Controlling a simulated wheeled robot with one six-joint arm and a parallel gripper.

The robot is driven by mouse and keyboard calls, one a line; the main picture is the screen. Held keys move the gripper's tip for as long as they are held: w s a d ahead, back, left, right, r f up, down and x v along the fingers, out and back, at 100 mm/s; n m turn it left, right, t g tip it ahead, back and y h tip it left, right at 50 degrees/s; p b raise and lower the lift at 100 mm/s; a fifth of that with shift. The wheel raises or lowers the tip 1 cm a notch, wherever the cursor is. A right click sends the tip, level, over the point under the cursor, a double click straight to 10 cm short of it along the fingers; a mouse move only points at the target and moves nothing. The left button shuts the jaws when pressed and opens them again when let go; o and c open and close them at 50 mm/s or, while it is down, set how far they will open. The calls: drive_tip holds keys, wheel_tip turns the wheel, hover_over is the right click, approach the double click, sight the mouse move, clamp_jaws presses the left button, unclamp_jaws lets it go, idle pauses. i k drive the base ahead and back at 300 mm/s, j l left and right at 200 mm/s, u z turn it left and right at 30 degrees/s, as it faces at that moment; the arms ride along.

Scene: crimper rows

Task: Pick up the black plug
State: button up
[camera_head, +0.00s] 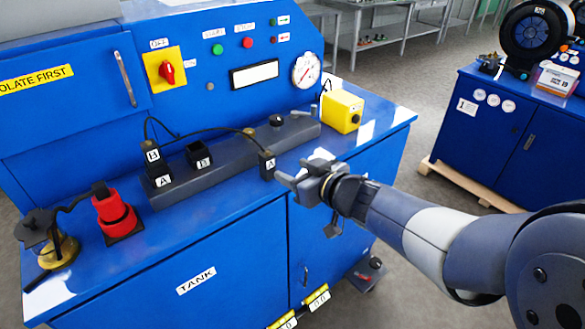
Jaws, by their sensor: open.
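A black plug (267,164) marked A stands at the front edge of the blue bench top (365,150), with a black cable arching left from its top. A second black plug (152,154), marked B, sits on a black socket (161,178) marked A. An open-topped black socket (200,155) marked B is to its right. My gripper (297,168) is open, just right of the plug marked A, with its fingers pointing left toward it. I see no contact with the plug. Whether anything lies between the jaws is hard to see.
A long dark grey block (235,153) lies behind the plug. A yellow box (342,111) stands at the right. A red cylinder (114,212) and a brass-coloured device (58,250) stand at the left. A blue panel (215,85) with gauge and switch rises behind.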

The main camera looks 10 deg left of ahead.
sight(150, 149)
drive_tip(key=u, duration=1.45)
